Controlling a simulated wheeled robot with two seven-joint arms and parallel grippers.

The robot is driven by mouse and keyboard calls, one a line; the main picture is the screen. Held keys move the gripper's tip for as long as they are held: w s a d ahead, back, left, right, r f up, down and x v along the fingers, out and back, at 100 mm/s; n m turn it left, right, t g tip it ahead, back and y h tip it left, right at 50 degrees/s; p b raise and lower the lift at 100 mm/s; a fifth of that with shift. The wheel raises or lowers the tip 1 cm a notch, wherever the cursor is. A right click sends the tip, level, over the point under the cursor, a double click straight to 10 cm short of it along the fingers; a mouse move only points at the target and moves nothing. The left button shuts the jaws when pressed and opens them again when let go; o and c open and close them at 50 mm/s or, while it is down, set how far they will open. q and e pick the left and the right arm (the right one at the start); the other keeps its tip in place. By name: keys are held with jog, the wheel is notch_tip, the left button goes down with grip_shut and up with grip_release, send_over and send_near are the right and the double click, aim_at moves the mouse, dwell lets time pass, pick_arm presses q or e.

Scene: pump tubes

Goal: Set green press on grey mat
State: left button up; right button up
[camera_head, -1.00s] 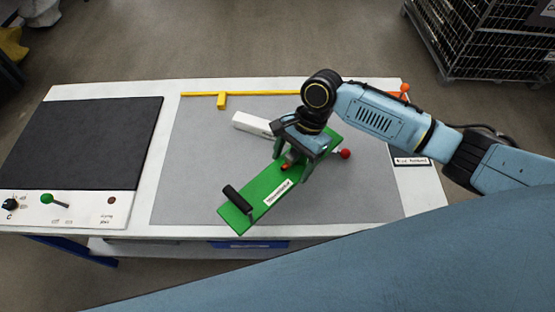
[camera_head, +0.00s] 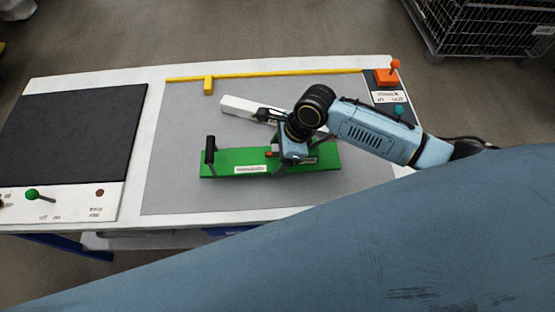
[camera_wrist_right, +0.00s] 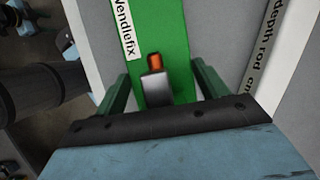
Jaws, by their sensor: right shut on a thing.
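The green press (camera_head: 222,162) is a long green board with a white label and an upright black handle at its left end. It is over the grey mat (camera_head: 185,130), roughly level across the picture; I cannot tell if it touches the mat. My right gripper (camera_head: 293,160) is above its right half, shut on it, and hides the part gripped. In the right wrist view the green board (camera_wrist_right: 165,25) runs between my gripper's fingers (camera_wrist_right: 158,80), with a metal part with an orange tip between them. My left gripper is not in view.
A white bar (camera_head: 240,106) lies on the mat behind the press. A yellow rail (camera_head: 270,74) runs along the back. A black panel (camera_head: 70,140) is at the left, an orange lever box (camera_head: 388,77) at the back right. Mat left of the press is clear.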

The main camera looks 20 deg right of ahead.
aim_at(278, 161)
jog(key=shift+f+b, duration=0.6)
jog(key=shift+f, duration=1.3)
jog(key=shift+r, duration=0.1)
jog(key=o, duration=1.6)
jog(key=shift+f, duration=0.2)
jog(key=p+v, duration=0.3)
jog(key=v, duration=0.9)
jog(key=shift+s+r, duration=0.1)
